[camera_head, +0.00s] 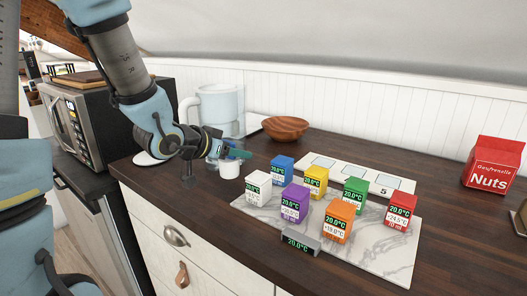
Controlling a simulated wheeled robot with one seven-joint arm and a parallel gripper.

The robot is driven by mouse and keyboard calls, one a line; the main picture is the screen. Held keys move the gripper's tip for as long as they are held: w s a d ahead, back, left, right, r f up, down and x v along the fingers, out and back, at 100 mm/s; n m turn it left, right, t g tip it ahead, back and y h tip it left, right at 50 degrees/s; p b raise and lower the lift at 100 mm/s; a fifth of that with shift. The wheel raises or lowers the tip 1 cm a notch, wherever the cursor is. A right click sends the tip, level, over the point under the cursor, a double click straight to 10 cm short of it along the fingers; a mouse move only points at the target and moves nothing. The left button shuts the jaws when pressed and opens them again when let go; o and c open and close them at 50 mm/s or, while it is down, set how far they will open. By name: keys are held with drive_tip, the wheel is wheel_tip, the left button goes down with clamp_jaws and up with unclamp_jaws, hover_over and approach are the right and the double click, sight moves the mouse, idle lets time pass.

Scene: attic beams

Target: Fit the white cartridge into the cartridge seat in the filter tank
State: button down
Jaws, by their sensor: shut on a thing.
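The white cartridge (229,169) is a small white cylinder near the left front of the counter. My gripper (233,154) is at its top and shut on it. Whether its bottom touches the counter cannot be told. The filter tank (219,104) appears to be the pale, see-through jug with a white handle, standing behind my gripper near the back wall. My gripper and the cartridge are in front of it, apart from it. The cartridge seat cannot be made out inside the tank.
A marble board (375,256) carries several coloured boxes with temperature labels, right of my gripper. A wooden bowl (286,128) stands behind. A microwave (95,120) is at the left, and a red Nuts bag (493,165) at the far right. Dark counter between is clear.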

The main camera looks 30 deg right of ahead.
drive_tip(key=w+d+p, duration=0.1)
drive_tip(key=w+d, duration=0.1)
drive_tip(key=d, duration=0.3)
drive_tip(key=w+d+p, duration=0.1)
drive_tip(key=w+d, duration=0.2)
drive_tip(key=d, duration=0.2)
drive_tip(key=w+d+p, duration=0.2)
drive_tip(key=w+d, duration=0.1)
drive_tip(key=d, duration=0.2)
drive_tip(key=shift+r, duration=0.1)
wheel_tip(320, 180, down, 3)
drive_tip(key=shift+f+p, duration=0.1)
drive_tip(key=shift+p, duration=0.5)
drive_tip(key=shift+w+f, duration=0.1)
drive_tip(key=shift+f, duration=0.1)
drive_tip(key=shift+f, duration=0.2)
drive_tip(key=c, duration=0.6)
unclamp_jaws()
drive_tip(key=shift+r, duration=0.1)
